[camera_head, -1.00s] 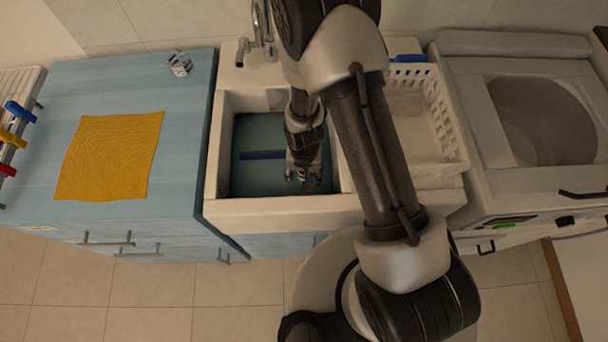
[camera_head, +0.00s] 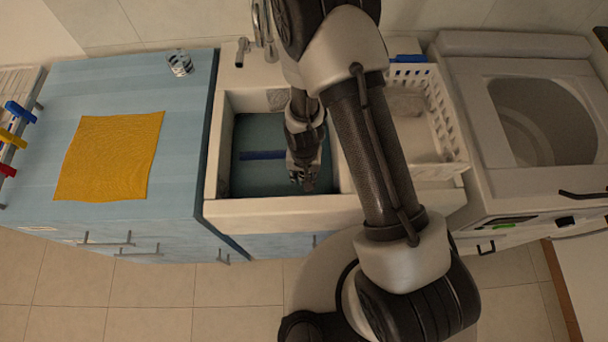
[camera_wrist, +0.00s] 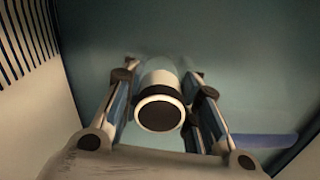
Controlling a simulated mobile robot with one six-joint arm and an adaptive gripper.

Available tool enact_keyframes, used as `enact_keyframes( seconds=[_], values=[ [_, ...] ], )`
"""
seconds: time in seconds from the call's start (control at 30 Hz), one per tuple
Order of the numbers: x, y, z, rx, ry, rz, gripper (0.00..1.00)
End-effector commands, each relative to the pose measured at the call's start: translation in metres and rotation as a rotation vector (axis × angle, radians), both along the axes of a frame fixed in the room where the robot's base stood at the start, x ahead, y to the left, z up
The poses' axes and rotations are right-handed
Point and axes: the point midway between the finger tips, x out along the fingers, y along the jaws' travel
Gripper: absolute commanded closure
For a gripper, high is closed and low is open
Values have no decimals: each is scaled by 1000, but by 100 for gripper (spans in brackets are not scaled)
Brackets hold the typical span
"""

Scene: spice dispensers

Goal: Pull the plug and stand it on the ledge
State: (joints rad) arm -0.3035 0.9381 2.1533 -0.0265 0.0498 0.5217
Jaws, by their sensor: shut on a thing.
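The plug (camera_wrist: 160,108) is a pale, upright cylinder with a dark band near its top, in the wrist view. My gripper (camera_wrist: 160,90) has one finger on each side of it and is shut on it. In the head view my gripper (camera_head: 303,184) points down inside the sink (camera_head: 262,216), near its front wall, and hides the plug there. Bluish water (camera_head: 255,180) covers the sink floor. Whether the plug is still seated in the drain cannot be told. The sink's pale rear ledge (camera_head: 255,75) lies behind the basin.
A dark blue bar-shaped thing (camera_head: 262,155) lies in the basin. The sink walls stand close around my gripper. A white basket (camera_head: 440,115) is at the right, a tap (camera_head: 243,50) behind. The blue counter (camera_head: 185,130) at left holds a yellow cloth (camera_head: 110,155) and a glass (camera_head: 180,63).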

Motion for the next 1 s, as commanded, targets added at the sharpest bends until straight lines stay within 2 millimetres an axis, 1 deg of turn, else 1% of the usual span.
enact_keyframes(
  seconds=[0.27,1.0],
  values=[
    [0,0,2,0,0,0,93],
    [0,0,21,0,0,0,93]
  ],
)
